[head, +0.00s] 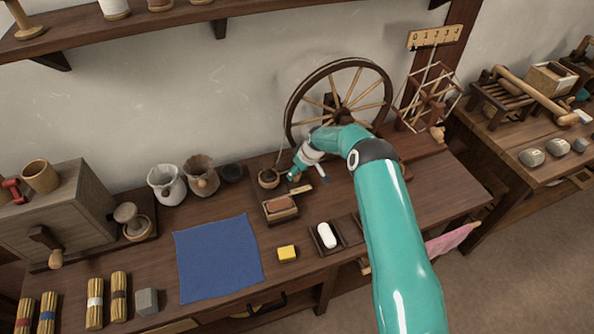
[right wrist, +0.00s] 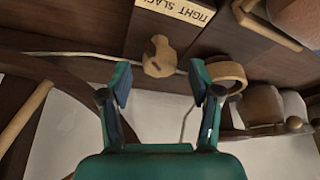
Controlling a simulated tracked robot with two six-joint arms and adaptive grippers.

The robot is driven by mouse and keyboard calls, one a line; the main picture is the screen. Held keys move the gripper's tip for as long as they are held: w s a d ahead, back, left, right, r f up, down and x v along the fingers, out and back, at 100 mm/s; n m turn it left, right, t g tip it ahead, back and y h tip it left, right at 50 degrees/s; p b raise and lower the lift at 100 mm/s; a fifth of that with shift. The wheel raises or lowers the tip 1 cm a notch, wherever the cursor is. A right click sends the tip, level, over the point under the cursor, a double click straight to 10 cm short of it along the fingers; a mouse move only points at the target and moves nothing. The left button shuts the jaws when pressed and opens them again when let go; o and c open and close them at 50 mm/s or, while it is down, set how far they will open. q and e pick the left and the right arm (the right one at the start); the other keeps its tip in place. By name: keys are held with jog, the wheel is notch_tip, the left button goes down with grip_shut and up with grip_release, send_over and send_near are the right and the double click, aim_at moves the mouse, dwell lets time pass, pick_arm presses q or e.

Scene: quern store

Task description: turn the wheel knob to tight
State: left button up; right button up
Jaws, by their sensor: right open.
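The small pale wooden knob (right wrist: 158,57) shows in the right wrist view, just beyond and between my right fingertips, with no clear contact. A cream label (right wrist: 175,9) lies beside it, lettered in dark upside-down capitals, partly cut off; "SLACK" can be read. In the head view the spoked wheel (head: 291,103) stands at the back of the bench, and a pale label strip (head: 302,190) lies in front of it. My right gripper (head: 293,176) is low over the bench there; it is open and empty in the wrist view (right wrist: 160,82). The knob is hidden in the head view.
A round wooden cup (head: 268,179) is close beside the gripper; a brown block in a tray (head: 281,207) is in front. A blue cloth (head: 218,258), yellow block (head: 287,253) and white piece in a tray (head: 327,236) lie nearer.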

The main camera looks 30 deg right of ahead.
jog(key=shift+x, duration=1.05)
jog(key=c, duration=1.1)
